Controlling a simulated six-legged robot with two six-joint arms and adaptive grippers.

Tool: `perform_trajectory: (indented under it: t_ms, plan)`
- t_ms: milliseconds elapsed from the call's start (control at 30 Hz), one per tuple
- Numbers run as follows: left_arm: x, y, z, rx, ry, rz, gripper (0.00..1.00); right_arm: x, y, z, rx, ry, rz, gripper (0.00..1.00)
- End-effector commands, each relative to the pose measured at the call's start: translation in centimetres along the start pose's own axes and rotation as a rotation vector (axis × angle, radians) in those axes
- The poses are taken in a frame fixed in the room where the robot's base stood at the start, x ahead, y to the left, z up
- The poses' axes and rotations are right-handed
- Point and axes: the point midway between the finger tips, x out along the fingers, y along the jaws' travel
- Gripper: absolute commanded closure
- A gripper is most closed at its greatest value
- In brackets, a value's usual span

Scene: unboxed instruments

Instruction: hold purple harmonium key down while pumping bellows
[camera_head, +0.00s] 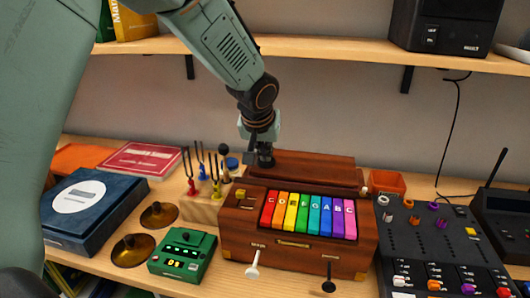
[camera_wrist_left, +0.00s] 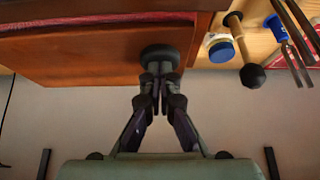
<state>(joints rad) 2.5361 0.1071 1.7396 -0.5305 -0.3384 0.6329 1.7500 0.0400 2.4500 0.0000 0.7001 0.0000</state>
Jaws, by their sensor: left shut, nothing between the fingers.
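The wooden harmonium (camera_head: 300,262) stands on the bench with a row of rainbow keys. The purple key (camera_head: 338,222) is second from the right, beside a pink one, and nothing touches it. The brown bellows board (camera_head: 315,170) is behind the keys. It also shows in the left wrist view (camera_wrist_left: 75,60). My left gripper (camera_head: 265,158) is shut and empty, pointing down at the bellows' back left. In the wrist view its fingertips (camera_wrist_left: 160,88) are at a dark round knob (camera_wrist_left: 160,52) on the board; I cannot tell whether they touch. My right gripper is out of view.
Tuning forks in a wooden block (camera_head: 203,207) stand left of the harmonium, with a green box (camera_head: 182,253) and brass cymbals (camera_head: 132,250). A black mixer panel (camera_head: 440,245) and an orange bin (camera_head: 387,182) are right. A shelf (camera_head: 330,50) runs above.

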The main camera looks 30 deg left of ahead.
Motion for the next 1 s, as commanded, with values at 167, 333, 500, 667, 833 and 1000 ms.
perform_trajectory:
  t_ms: [167, 333, 500, 667, 833, 1000]
  plan:
    - [0.8, 0.0, 0.5, 0.000, -0.003, -0.001, 1.00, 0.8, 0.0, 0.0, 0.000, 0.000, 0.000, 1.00]
    - [1.3, 0.0, 0.9, 0.000, -0.005, -0.001, 1.00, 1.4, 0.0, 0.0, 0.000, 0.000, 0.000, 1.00]
    - [1.9, 0.0, 1.2, 0.000, -0.006, -0.002, 1.00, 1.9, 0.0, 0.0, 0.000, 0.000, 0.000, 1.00]
    - [1.2, -0.1, 0.9, 0.000, -0.006, -0.002, 1.00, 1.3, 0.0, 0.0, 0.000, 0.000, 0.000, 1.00]
    - [-0.6, 0.0, -0.2, 0.000, -0.006, -0.002, 1.00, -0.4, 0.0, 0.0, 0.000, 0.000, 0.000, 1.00]
    - [-1.1, 0.0, -0.5, 0.000, -0.004, -0.001, 1.00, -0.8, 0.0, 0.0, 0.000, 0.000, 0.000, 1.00]
